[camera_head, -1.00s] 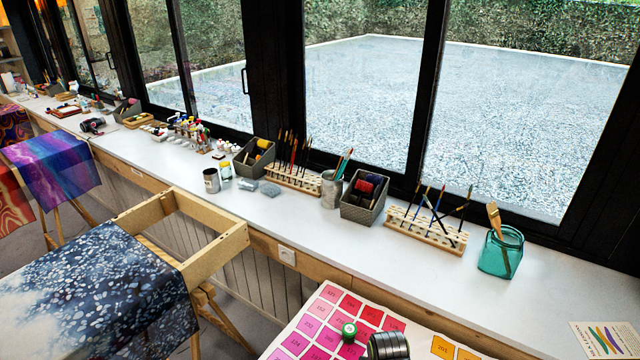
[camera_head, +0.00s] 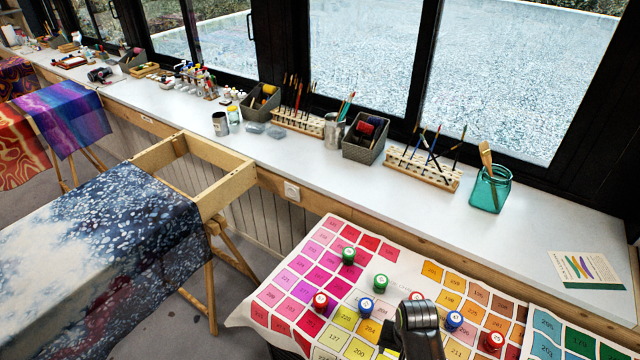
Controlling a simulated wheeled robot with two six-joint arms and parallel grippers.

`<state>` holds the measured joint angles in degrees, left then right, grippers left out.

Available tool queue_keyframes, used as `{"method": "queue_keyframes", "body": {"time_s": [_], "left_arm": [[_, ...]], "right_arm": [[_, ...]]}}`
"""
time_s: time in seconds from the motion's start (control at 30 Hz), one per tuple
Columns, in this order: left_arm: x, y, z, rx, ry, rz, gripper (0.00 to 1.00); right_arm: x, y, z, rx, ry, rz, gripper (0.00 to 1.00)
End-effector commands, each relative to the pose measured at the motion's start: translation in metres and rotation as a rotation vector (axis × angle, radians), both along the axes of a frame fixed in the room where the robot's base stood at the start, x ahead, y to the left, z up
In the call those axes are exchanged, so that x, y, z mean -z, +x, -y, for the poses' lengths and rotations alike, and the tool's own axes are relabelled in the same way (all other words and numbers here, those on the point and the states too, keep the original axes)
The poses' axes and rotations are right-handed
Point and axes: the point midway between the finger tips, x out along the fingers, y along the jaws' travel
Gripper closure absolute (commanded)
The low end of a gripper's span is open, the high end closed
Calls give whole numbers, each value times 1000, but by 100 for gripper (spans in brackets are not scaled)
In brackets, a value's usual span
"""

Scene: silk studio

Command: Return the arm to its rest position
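A dark grey part of one of my arms (camera_head: 418,332) rises from the bottom edge, right of centre, in front of the colour chart cloth. I cannot tell for certain which arm it belongs to. No gripper fingertips can be made out on it, and nothing is seen held. The rest of this arm is below the picture. My other arm does not show.
The colour chart cloth (camera_head: 330,237) carries several small pots with green, red and blue lids, among them a green one (camera_head: 348,256). A white window counter (camera_head: 320,168) holds a teal jar (camera_head: 490,190) and brush racks. A wooden frame (camera_head: 228,186) stands left.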

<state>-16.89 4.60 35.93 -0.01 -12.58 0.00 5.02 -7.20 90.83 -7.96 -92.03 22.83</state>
Motion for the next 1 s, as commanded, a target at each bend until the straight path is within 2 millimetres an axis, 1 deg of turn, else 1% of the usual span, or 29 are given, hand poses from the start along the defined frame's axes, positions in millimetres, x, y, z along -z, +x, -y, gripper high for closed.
{"method": "queue_keyframes", "body": {"time_s": [0.03, 0.17, 0.27, 0.4, 0.5, 0.7, 1.0], "left_arm": [[0, 0, 0, 0, 0, 0, 64], [0, -2, 0, 0, 0, -4, 64], [1, -6, 0, -2, -1, -10, 64], [1, -11, 0, -3, 0, -18, 64], [1, -11, 0, -3, 0, -18, 64], [1, -10, 0, -2, -1, -17, 64], [1, -8, 0, -2, -1, -13, 64]], "right_arm": [[-1, -9, 9, -2, -6, 9, 37], [-7, -32, 32, -20, -25, 40, 37], [-17, -58, 55, -46, -47, 73, 37], [-41, -102, 85, -108, -93, 123, 37], [-59, -126, 98, -153, -121, 154, 37], [-88, -159, 111, -227, -162, 191, 37], [-125, -195, 119, -320, -207, 228, 37]]}}
